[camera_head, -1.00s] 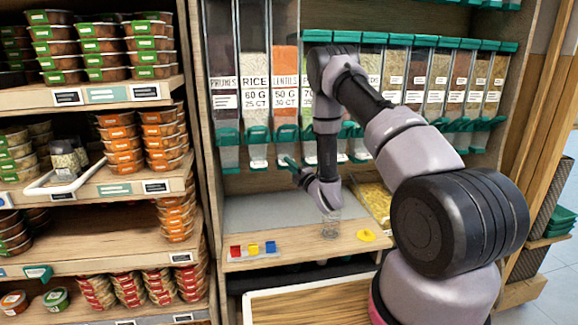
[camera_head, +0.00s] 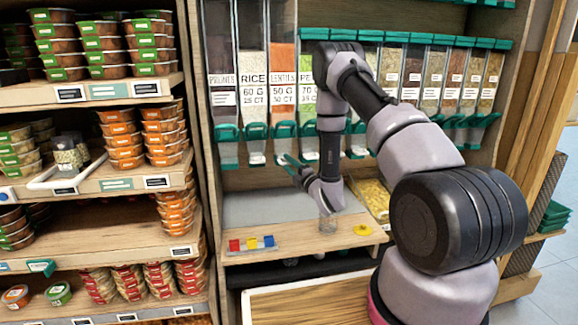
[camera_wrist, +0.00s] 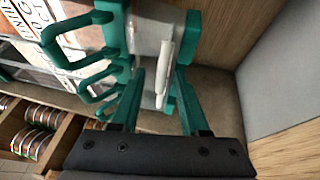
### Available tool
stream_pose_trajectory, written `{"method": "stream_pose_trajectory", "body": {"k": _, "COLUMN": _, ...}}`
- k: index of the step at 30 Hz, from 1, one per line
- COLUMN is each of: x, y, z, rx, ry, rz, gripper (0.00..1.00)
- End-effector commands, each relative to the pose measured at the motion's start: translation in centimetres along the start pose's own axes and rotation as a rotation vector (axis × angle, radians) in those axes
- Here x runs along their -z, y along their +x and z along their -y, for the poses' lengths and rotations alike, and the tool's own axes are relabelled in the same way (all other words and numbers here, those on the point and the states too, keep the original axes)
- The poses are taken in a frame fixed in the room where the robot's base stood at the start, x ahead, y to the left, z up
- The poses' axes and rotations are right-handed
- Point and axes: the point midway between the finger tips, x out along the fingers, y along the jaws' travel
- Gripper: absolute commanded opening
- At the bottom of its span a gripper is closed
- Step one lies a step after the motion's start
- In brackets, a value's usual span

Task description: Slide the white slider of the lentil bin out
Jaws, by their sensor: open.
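The lentil bin (camera_head: 283,82), with orange contents and a white label, stands in the row of clear dispensers. Its green lower frame (camera_head: 285,129) shows, and a small white slider (camera_head: 281,159) is partly visible below it, beside my gripper (camera_head: 291,161). In the wrist view, my gripper (camera_wrist: 158,103) has its two green fingers apart. A white slider (camera_wrist: 163,68) lies between them in the picture, below a green bin frame (camera_wrist: 118,42). I cannot tell whether the fingers touch it, and that bin's label is not readable.
Similar bins with green handles flank it on both sides. Shelves of stacked tubs (camera_head: 122,136) stand at the left.

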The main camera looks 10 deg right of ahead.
Motion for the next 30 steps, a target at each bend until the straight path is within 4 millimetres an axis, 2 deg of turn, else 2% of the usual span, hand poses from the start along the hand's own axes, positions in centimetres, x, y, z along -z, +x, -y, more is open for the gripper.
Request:
{"method": "stream_pose_trajectory", "body": {"k": 5, "x": -0.2, "y": -1.2, "z": 0.1, "rx": 0.002, "ry": 0.0, "rz": 0.003, "gripper": 0.45}}
{"method": "stream_pose_trajectory", "body": {"k": 18, "x": -0.2, "y": -9.4, "z": 0.1, "rx": 0.003, "ry": 0.002, "rz": 0.004, "gripper": 0.45}}
{"method": "stream_pose_trajectory", "body": {"k": 24, "x": 0.0, "y": -10.8, "z": 0.0, "rx": 0.0, "ry": 0.001, "rz": 0.0, "gripper": 0.45}}
{"method": "stream_pose_trajectory", "body": {"k": 30, "x": 0.0, "y": -10.9, "z": 0.0, "rx": 0.0, "ry": 0.0, "rz": -0.001, "gripper": 0.45}}
